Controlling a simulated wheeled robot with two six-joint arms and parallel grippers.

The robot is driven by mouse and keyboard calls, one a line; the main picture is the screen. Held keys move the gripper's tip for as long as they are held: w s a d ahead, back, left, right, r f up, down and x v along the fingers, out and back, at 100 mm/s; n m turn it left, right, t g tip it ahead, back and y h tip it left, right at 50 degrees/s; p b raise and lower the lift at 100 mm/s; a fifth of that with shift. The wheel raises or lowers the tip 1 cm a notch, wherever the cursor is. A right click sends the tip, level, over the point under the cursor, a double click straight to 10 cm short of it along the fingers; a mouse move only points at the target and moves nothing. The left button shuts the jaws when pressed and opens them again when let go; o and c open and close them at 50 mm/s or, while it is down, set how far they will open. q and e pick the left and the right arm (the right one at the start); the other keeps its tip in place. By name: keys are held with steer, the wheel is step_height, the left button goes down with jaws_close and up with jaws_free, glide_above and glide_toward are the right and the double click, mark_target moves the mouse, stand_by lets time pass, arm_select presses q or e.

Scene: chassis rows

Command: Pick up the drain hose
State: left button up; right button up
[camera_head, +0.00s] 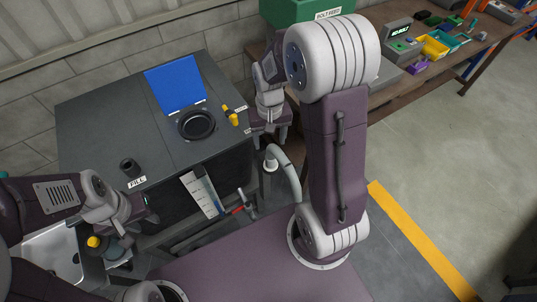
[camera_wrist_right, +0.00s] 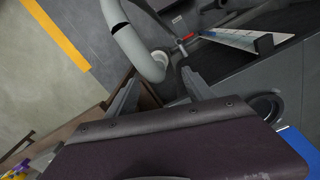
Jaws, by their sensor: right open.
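The drain hose (camera_head: 288,170) is a grey curved tube with a pale collar at its end, beside the right side of the dark tank (camera_head: 85,115). Its lower part passes behind my right arm. In the right wrist view the hose (camera_wrist_right: 134,42) bends down to its pale end (camera_wrist_right: 160,62), just beyond the fingertips. My right gripper (camera_head: 269,138) is open and empty, pointing down above the hose end; its two fingers also show in the right wrist view (camera_wrist_right: 158,86). My left gripper (camera_head: 130,214) is at the lower left, away from the hose, its fingers unclear.
The tank top carries a raised blue lid (camera_head: 174,84), a round black opening (camera_head: 197,123) and a yellow-handled item (camera_head: 230,115). A red-handled valve (camera_head: 239,209) and a level scale (camera_head: 200,193) are on its front. A workbench (camera_head: 420,85) with bins stands at the upper right.

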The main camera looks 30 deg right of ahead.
mark_target(270, 147)
steer(key=shift+s+d+f, duration=0.1)
steer(key=shift+d+f, duration=0.1)
steer(key=shift+f, duration=0.25)
steer(key=shift+w+f, duration=0.1)
steer(key=shift+w, duration=0.2)
steer(key=f, duration=0.3)
steer(key=shift+w+a+f, duration=0.2)
steer(key=shift+w, duration=0.05)
steer(key=shift+s+d+f, duration=0.15)
steer(key=shift+d+f, duration=0.05)
steer(key=shift+f, duration=0.1)
steer(key=f, duration=0.5)
steer(key=shift+d, duration=0.3)
jaws_close()
